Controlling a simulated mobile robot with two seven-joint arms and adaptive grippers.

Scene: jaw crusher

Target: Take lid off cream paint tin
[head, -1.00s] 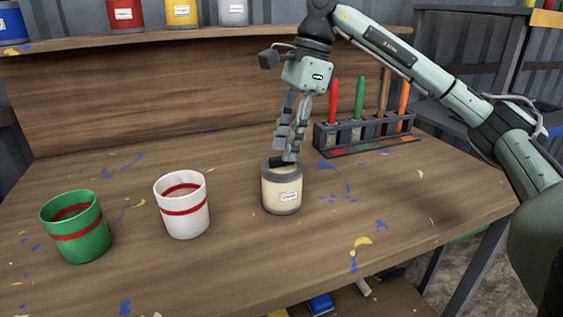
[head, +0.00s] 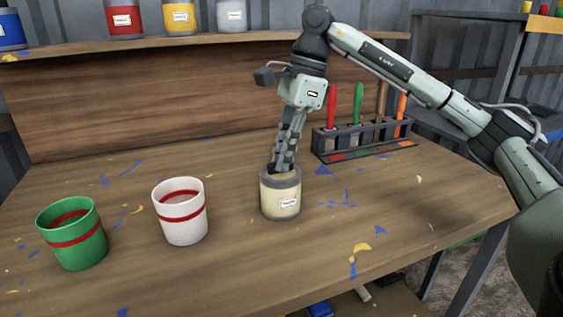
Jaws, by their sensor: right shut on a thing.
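The cream paint tin (head: 280,202) stands upright on the bench, with a grey rim and a small white label. Its grey lid (head: 292,178) sits at the top of the tin, partly hidden by my fingers. My right gripper (head: 279,168) comes down from above, fingers pointing down and close together at the tin's top. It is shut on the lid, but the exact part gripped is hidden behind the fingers. My left gripper is not in view.
A white cup with red bands (head: 181,212) and a green cup with a red band (head: 73,235) stand to the left. A rack (head: 328,143) of coloured-handled tools stands behind right. Paint tins line the shelf (head: 70,47).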

